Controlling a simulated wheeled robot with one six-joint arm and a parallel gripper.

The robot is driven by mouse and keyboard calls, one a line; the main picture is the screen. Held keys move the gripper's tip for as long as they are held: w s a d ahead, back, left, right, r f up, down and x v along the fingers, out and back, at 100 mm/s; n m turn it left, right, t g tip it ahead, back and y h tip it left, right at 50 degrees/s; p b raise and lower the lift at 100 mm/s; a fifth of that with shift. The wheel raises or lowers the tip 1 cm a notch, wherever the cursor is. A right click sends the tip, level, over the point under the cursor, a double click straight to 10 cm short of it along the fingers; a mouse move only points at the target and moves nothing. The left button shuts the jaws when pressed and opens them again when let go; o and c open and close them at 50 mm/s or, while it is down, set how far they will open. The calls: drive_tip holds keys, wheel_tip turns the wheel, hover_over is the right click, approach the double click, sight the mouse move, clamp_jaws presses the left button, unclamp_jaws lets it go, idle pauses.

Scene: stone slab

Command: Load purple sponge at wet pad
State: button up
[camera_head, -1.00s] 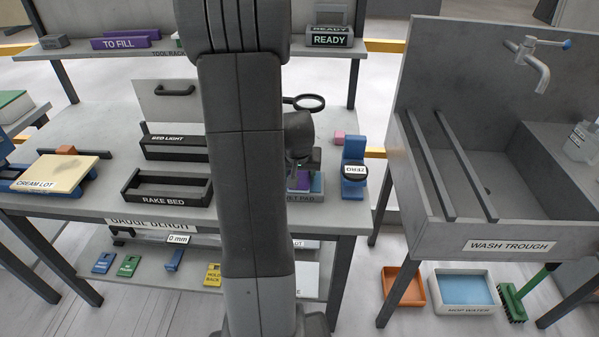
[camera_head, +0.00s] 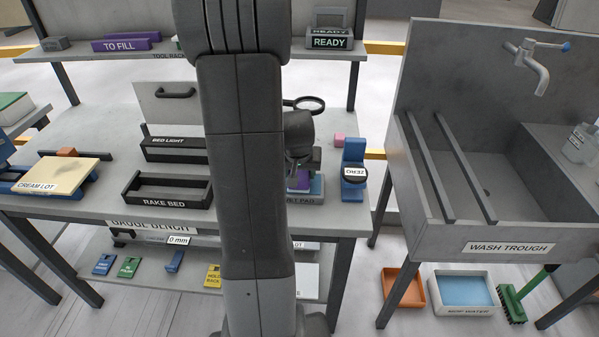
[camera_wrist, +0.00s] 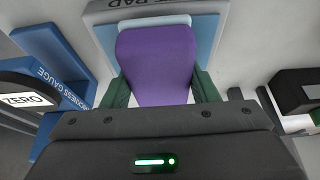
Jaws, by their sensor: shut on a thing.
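The purple sponge (camera_wrist: 158,65) is between the green fingers of my gripper (camera_wrist: 160,82) in the wrist view. My gripper is shut on it. It lies over the light blue wet pad (camera_wrist: 204,42), which has a grey labelled edge. I cannot tell whether the sponge's underside touches the pad. In the head view, my gripper (camera_head: 302,170) is low over the right end of the bench. The sponge (camera_head: 302,183) shows partly there, over the wet pad (camera_head: 318,187). My own arm hides much of the middle of that view.
A blue gauge (camera_head: 353,152) with a round dark face stands just right of the pad. The black rake bed (camera_head: 165,189) is left of my arm. The wash trough (camera_head: 510,247) stands farther right, with a gap between.

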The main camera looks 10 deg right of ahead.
drive_tip(key=shift+r+p, duration=1.75)
drive_tip(key=shift+r, duration=1.25)
drive_tip(key=shift+f, duration=0.1)
